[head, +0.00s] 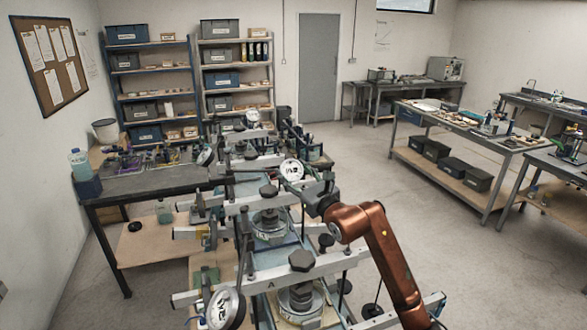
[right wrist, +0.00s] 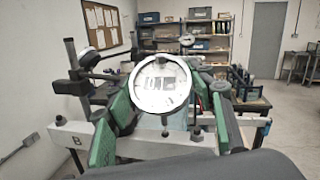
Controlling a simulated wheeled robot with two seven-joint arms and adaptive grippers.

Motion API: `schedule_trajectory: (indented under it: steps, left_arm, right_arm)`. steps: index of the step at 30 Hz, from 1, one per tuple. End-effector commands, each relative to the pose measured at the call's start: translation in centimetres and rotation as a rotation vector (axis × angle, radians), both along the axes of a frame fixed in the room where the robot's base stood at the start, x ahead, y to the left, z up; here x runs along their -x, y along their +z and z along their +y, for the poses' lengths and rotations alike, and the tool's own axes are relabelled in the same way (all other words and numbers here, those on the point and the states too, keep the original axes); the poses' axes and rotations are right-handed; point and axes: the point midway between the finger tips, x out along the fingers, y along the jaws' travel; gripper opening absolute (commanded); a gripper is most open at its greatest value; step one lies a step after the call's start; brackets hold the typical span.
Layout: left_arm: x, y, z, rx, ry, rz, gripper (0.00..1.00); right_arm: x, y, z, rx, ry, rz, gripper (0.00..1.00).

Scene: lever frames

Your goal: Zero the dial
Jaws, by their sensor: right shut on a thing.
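A round white-faced dial (head: 292,170) stands upright over the second lever frame in the head view. In the right wrist view the dial (right wrist: 160,85) fills the space between my green fingers, its face towards the camera; its markings are too blurred to read. My right gripper (head: 304,179) is shut on the dial, one finger at each side. Another dial (head: 225,308) hangs tilted on the nearest frame, which bears the letter A. My left gripper is not in view.
Lever frames with dark knobs (head: 301,261) and round weights run in a row away from me. A dark bench (head: 150,184) with a bottle (head: 78,162) stands left. Shelves and a door (head: 318,75) are behind.

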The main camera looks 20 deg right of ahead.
Motion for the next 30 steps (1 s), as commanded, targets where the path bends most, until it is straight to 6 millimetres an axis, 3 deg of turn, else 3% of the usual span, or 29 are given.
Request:
schedule_trajectory:
  steps: [11, 12, 19, 30]
  left_arm:
    - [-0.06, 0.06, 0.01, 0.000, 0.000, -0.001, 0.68]
    - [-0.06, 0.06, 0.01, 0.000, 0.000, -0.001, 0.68]
    - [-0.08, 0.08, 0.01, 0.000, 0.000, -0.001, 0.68]
    - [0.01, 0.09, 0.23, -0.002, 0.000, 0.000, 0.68]
  right_arm:
    - [0.00, -0.09, -0.04, -0.011, -0.010, 0.002, 0.25]
    - [0.00, -0.08, -0.05, -0.011, -0.009, 0.002, 0.52]
    - [0.01, -0.05, -0.04, -0.010, -0.009, 0.001, 0.68]
    - [0.00, 0.79, -0.03, -0.010, -0.009, -0.002, 0.68]
